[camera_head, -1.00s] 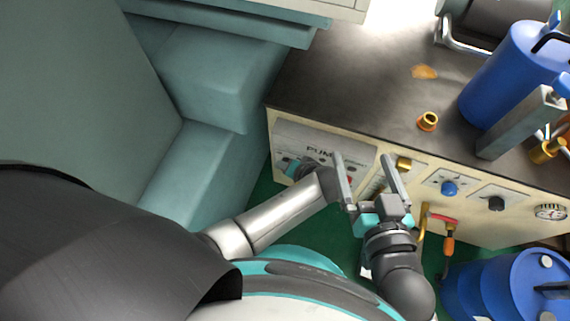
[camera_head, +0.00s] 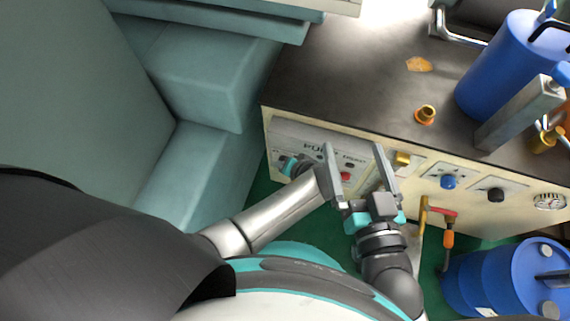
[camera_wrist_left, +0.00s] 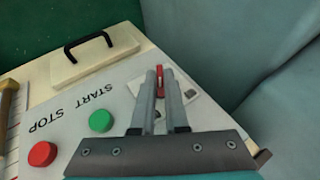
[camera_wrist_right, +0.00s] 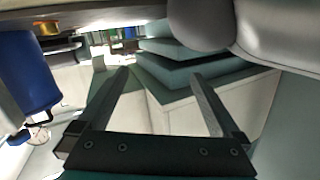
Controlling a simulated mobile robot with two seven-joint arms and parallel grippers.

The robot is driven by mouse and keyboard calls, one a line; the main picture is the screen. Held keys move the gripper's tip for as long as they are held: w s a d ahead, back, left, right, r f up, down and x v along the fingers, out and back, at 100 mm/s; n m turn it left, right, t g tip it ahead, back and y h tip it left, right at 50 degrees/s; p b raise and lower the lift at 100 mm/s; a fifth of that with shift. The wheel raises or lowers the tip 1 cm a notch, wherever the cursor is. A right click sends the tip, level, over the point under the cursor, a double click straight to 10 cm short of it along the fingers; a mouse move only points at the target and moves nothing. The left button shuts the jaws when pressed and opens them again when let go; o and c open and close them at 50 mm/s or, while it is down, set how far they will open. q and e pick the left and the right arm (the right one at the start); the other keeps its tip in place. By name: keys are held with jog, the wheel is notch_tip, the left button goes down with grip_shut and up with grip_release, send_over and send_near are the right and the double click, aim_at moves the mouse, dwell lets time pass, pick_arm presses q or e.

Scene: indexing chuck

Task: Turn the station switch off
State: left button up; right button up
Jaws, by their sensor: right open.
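The station switch is a red lever (camera_wrist_left: 160,82) on a white plate at the panel's edge in the left wrist view. My left gripper (camera_wrist_left: 161,74) has its fingers close together on both sides of this lever, and they appear to be shut on it. In the head view, my left gripper (camera_head: 287,165) is at the left end of the pump panel (camera_head: 350,143); the lever is hidden there. My right gripper (camera_head: 355,150) is open and empty in front of the panel. Its spread fingers also show in the right wrist view (camera_wrist_right: 160,90).
A green START button (camera_wrist_left: 101,121) and red STOP button (camera_wrist_left: 42,154) sit beside the switch. A blue knob (camera_head: 448,182), black knob (camera_head: 495,195) and red-handled valve (camera_head: 442,211) are to the right. Teal seating (camera_head: 205,75) borders the bench (camera_head: 350,75) at left.

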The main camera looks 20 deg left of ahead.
pick_arm(q)
grip_shut()
